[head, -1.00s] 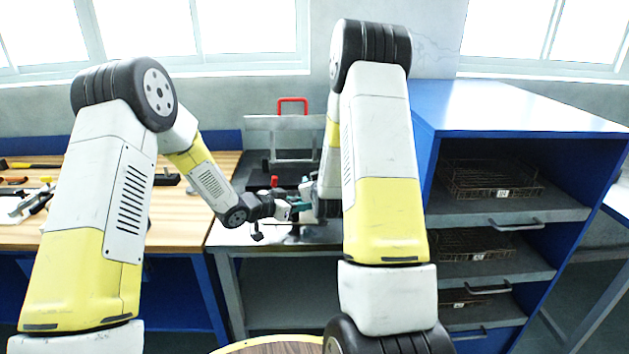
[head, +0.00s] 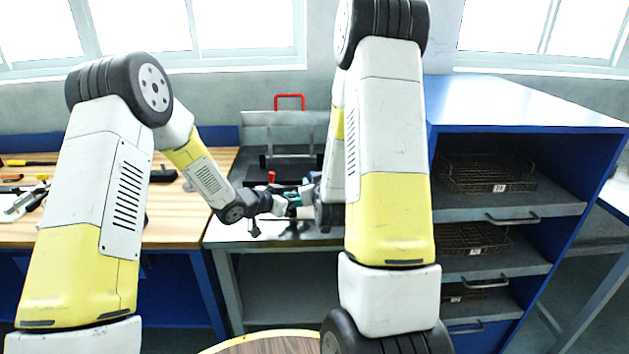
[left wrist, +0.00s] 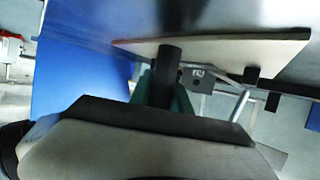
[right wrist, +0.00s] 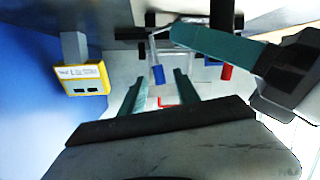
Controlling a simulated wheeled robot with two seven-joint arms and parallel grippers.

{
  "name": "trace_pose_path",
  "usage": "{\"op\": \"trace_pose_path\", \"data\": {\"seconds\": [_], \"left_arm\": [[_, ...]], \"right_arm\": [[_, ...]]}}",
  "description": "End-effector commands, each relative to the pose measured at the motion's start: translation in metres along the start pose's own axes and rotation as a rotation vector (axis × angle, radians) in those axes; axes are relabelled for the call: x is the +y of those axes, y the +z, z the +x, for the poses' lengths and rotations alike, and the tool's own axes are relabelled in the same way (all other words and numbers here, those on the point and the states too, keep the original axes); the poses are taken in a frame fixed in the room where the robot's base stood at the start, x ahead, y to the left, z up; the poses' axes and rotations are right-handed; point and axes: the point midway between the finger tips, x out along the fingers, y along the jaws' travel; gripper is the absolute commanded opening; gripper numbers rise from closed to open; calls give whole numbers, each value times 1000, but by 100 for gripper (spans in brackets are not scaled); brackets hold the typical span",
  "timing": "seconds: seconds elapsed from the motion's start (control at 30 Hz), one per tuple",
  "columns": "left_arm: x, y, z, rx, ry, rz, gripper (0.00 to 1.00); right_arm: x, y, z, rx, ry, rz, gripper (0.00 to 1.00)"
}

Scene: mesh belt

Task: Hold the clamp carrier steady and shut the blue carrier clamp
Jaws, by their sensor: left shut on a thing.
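The clamp carrier shows in the right wrist view as a light metal frame (right wrist: 196,52) with dark bars. The blue carrier clamp (right wrist: 157,74) hangs on its left and a red-handled clamp (right wrist: 226,72) on its right. My left gripper (left wrist: 166,88) is shut on the carrier's dark round post (left wrist: 168,65). In the head view it is low over the grey bench. My right gripper (right wrist: 161,76) is open, its two teal fingers apart, with the blue handle between and just beyond the tips. I cannot tell if they touch. In the head view my right arm partly hides the carrier.
A yellow-and-white labelled box (right wrist: 83,78) is at the left in the right wrist view. A blue cabinet (head: 520,112) with wire baskets stands right of my right arm. A wooden bench (head: 175,222) with tools is at left. A red handle (head: 290,97) stands behind the grey bench.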

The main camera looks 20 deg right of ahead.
Motion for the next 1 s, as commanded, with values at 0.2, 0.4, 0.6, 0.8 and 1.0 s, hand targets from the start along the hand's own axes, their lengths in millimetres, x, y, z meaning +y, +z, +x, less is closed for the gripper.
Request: {"op": "trace_pose_path", "data": {"seconds": [0.2,0.4,0.6,0.8,1.0], "left_arm": [[0,0,0,-1,1,0,25],[0,0,0,-1,1,0,49],[0,0,0,0,0,0,49],[-1,0,-17,0,-1,-1,49],[-2,0,-59,0,-4,-1,49]], "right_arm": [[0,0,0,0,0,0,38],[0,0,0,0,0,0,38],[0,0,0,0,0,0,38],[0,0,0,0,0,0,38],[0,0,0,0,0,0,38]]}}
